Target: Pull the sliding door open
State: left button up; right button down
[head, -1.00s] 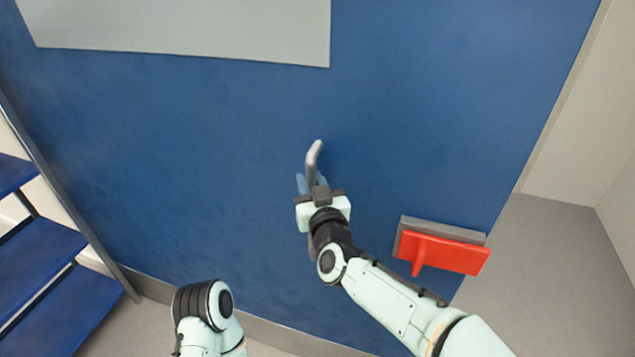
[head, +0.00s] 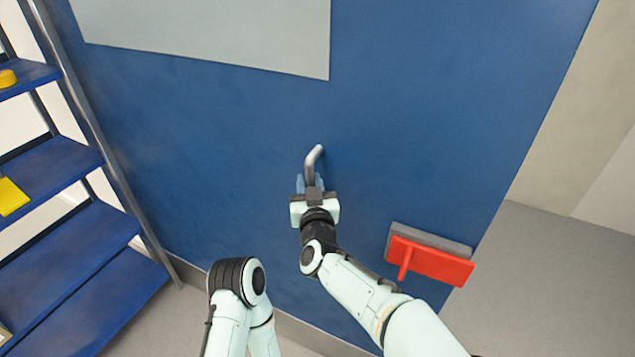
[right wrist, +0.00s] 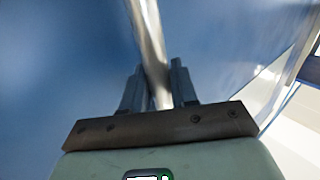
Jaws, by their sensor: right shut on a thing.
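The sliding door (head: 420,90) is a large blue panel with a pale grey window or plate at its top. Its handle (head: 314,156) is a bent metal bar near the middle of the panel. My right gripper (head: 311,184) is shut on the handle. In the right wrist view the bar (right wrist: 148,40) runs between the two fingers (right wrist: 157,92). My left arm shows at the bottom of the head view, but its gripper is out of view.
A blue shelf rack (head: 75,215) with yellow items stands at the left, beside a metal post (head: 105,140). A red-handled block (head: 432,262) with a grey base is at the door's lower right. Grey floor (head: 545,285) is open at the right.

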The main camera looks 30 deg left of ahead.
jog(key=shift+f, duration=0.3)
jog(key=c, duration=1.1)
grip_release()
jog(key=shift+s, duration=0.1)
pick_arm(q)
jog(key=shift+s+d, duration=0.1)
pick_arm(e)
jog(key=shift+o, duration=0.4)
jog(key=shift+d+r, duration=0.1)
jog(key=shift+r, duration=0.1)
pick_arm(q)
jog(key=s+f+b, duration=0.2)
jog(key=f, duration=0.1)
jog(key=f+b, duration=0.1)
jog(key=b, duration=0.1)
jog(key=shift+s+f, duration=0.35)
jog(key=shift+s, duration=0.05)
pick_arm(e)
jog(key=v, duration=1.3)
jog(key=shift+s, duration=0.25)
jog(key=shift+d, duration=0.1)
